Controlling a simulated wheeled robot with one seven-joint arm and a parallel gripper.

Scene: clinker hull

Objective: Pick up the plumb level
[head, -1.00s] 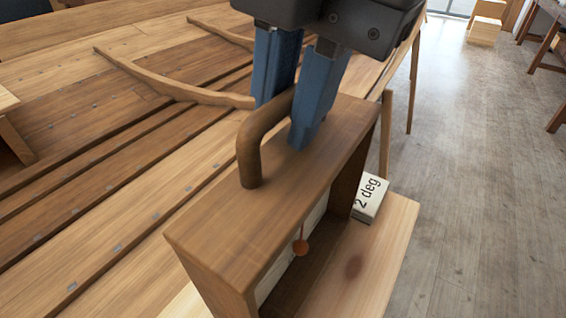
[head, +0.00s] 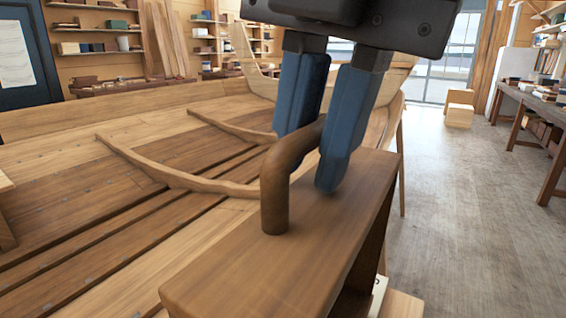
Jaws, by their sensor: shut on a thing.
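The plumb level is a brown wooden box frame (head: 240,265) with a rounded handle (head: 274,195) on its top, in the lower middle of the head view. My gripper (head: 310,165) comes down from above with two blue fingers, one on each side of the handle, and is shut on it.
A pale wooden surface (head: 402,304) shows below the level at right, with part of a white block (head: 378,293). The planked hull (head: 120,215) fills the left. Open floor (head: 460,215) lies to the right, with a workbench (head: 530,112) beyond.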

